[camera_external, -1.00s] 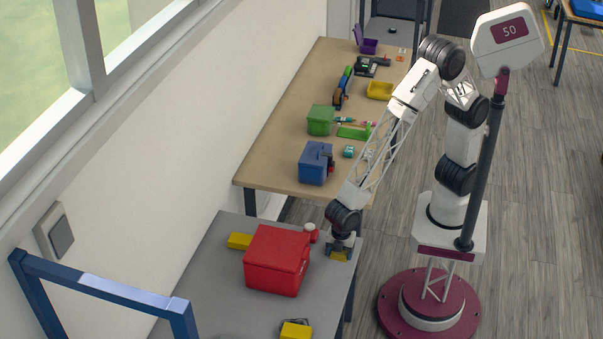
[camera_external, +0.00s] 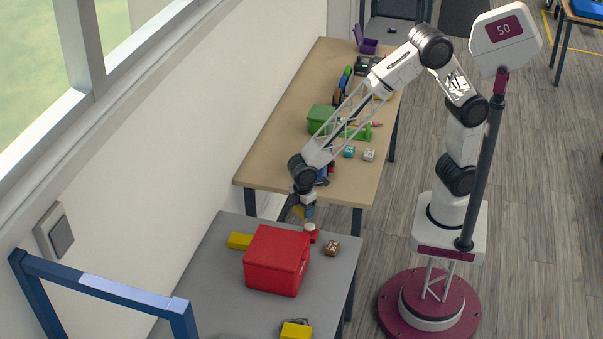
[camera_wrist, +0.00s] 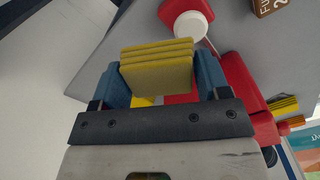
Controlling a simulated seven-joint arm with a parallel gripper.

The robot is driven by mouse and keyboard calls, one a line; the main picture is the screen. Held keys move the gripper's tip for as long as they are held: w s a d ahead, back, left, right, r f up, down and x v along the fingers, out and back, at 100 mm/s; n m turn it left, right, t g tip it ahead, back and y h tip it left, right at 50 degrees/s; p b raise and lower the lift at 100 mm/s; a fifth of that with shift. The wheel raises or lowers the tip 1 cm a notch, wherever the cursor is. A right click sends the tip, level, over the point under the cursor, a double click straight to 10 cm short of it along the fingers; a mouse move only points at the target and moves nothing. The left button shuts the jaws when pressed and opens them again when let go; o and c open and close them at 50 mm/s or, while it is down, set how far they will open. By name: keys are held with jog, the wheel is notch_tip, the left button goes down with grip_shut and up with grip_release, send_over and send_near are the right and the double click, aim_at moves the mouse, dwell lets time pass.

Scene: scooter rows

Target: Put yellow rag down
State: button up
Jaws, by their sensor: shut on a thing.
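My gripper (camera_external: 304,209) is shut on the yellow rag (camera_external: 298,211), held in the air near the far edge of the grey table (camera_external: 210,283), behind the red box. In the wrist view the yellow rag (camera_wrist: 157,66) is a folded, layered block between the two blue fingers of my gripper (camera_wrist: 160,80). The rag hides part of what lies below it.
A red box (camera_external: 272,262) stands on the grey table. A yellow block (camera_external: 239,241) lies left of it. A red bottle with a white cap (camera_external: 311,231) and a brown block (camera_external: 332,248) are to its right. The wooden table (camera_external: 268,170) holds several items. Grey surface is clear at left.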

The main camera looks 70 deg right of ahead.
jog(key=w+d+r+m, duration=0.35)
jog(key=w+d, duration=0.55)
jog(key=d, duration=0.3)
jog(key=w+d+r+m, duration=0.2)
jog(key=w+d+r, duration=0.2)
jog(key=w+d, duration=0.65)
jog(key=w+d+r+m, duration=0.3)
jog(key=w+d, duration=0.4)
jog(key=d, duration=0.7)
jog(key=n, duration=0.6)
send_over(270, 170)
notch_tip(270, 170, down, 7)
jog(key=shift+r, duration=0.1)
jog(key=shift+d, duration=0.1)
jog(key=shift+f, duration=3.1)
